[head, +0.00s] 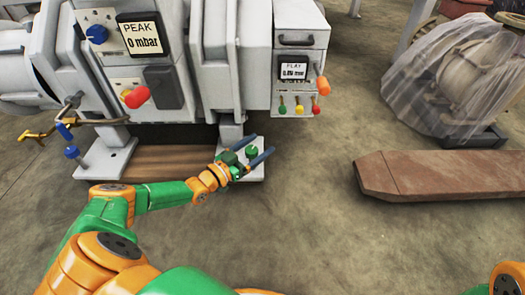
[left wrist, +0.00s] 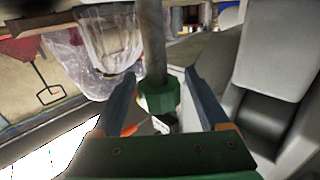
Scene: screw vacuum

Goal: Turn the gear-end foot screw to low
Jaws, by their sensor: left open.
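The machine's right foot (head: 250,172) is a pale plate on the floor, and a green foot screw (head: 252,152) stands at it. In the left wrist view the green hex head (left wrist: 160,97) sits on a grey rod. My left gripper (head: 260,147) is open, with one blue finger on each side of the green head. Its fingers (left wrist: 162,76) look apart from the head in the left wrist view. Another foot screw with a blue head (head: 71,152) stands at the left foot plate. My right gripper is out of view.
The grey machine (head: 235,60) rises above the foot, with a red knob (head: 137,97) and a "0 mbar" display (head: 142,38). A brown beam (head: 440,175) lies at right. A plastic-wrapped unit (head: 455,80) stands behind it. The floor between is clear.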

